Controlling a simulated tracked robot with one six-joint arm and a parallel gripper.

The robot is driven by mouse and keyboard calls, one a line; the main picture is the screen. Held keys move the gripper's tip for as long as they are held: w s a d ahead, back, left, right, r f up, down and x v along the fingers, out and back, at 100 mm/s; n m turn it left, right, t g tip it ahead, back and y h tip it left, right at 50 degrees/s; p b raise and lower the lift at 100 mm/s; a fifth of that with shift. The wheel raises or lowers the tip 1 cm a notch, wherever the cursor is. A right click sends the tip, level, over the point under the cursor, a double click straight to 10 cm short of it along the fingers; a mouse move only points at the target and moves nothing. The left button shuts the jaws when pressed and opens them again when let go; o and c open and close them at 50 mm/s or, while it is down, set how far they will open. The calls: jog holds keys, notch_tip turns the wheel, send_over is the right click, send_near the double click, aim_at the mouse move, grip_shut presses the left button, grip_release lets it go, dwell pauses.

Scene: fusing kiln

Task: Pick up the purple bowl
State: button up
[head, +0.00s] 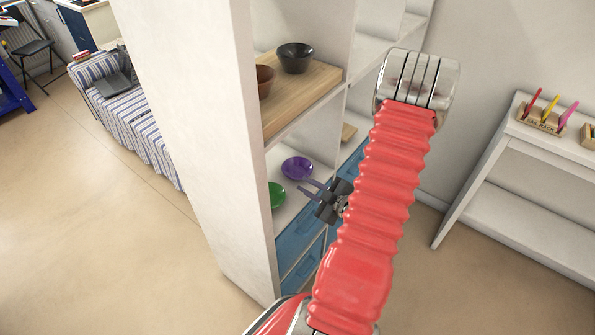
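The purple bowl (297,168) is small, shallow and shiny. It sits upright on a lower shelf of the white shelving unit. My gripper (304,186) reaches in from the right. Its two thin fingers point left and look spread apart, with nothing seen between them. In the picture, the fingertips lie just below the bowl's near edge. I cannot tell whether they touch it. My red arm hides part of the shelving unit to the right.
A green bowl (276,195) sits on the same shelf, partly behind the white side panel (205,120). Above are a wooden board (318,80), a dark bowl (295,58) and a brown bowl (264,80). Blue drawers (297,235) lie below. A white table (510,130) stands right.

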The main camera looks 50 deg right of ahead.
aim_at(289, 175)
jog(key=shift+x, duration=1.8)
jog(key=shift+x, duration=2.65)
jog(key=shift+r, duration=0.15)
jog(key=shift+c, duration=0.5)
grip_shut()
